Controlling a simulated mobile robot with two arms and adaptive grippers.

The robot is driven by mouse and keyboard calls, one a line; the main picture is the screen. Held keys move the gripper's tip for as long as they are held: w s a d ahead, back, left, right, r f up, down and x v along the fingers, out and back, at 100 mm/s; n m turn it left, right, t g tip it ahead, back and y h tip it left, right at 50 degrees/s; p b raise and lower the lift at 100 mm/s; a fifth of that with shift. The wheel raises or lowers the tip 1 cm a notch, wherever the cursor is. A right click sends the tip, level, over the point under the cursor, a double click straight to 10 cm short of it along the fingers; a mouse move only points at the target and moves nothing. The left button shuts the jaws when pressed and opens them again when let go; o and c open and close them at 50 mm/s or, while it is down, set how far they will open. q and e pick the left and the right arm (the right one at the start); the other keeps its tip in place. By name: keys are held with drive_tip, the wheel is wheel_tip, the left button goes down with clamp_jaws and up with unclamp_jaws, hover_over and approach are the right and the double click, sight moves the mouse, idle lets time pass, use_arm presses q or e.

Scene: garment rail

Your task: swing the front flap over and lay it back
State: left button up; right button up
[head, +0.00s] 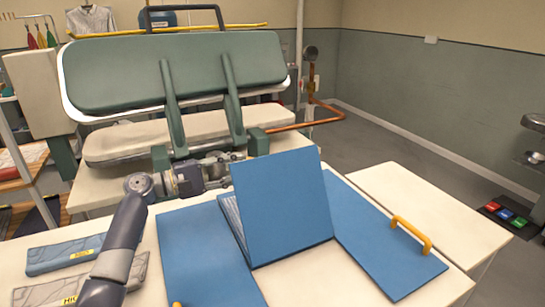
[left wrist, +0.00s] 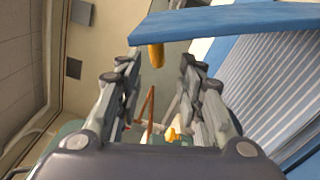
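The blue front flap (head: 280,205) of the folding board stands raised and tilted in the head view. Striped fabric (head: 231,213) shows behind its left edge, and also in the left wrist view (left wrist: 285,90). My left gripper (head: 226,164) is at the flap's upper left, partly hidden behind it. In the left wrist view its fingers (left wrist: 160,65) are apart, with a yellow-orange handle (left wrist: 156,55) below the blue panel edge (left wrist: 225,22) showing between the tips. Whether they touch the handle cannot be told. My right gripper is not in view.
The left panel (head: 200,255) and right panel (head: 375,240) lie flat; the right one has a yellow handle (head: 411,234). Labelled grey-blue bundles (head: 65,254) lie at left. A green padded press (head: 180,75) stands behind. The table's right part (head: 425,205) is clear.

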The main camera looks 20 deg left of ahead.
sight(268, 159)
use_arm(q)
drive_tip(key=p+x, duration=0.1)
drive_tip(key=x, duration=0.3)
drive_tip(key=p+x, duration=0.1)
drive_tip(key=x, duration=0.3)
drive_tip(key=shift+w+d+r, duration=0.15)
drive_tip(key=shift+d+r, duration=0.05)
drive_tip(key=shift+d, duration=0.05)
drive_tip(key=shift+w+d, duration=0.35)
drive_tip(key=shift+d, duration=0.05)
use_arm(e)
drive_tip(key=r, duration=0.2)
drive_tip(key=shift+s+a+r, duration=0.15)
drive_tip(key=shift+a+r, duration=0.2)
use_arm(q)
drive_tip(key=shift+w+f, duration=0.1)
clamp_jaws()
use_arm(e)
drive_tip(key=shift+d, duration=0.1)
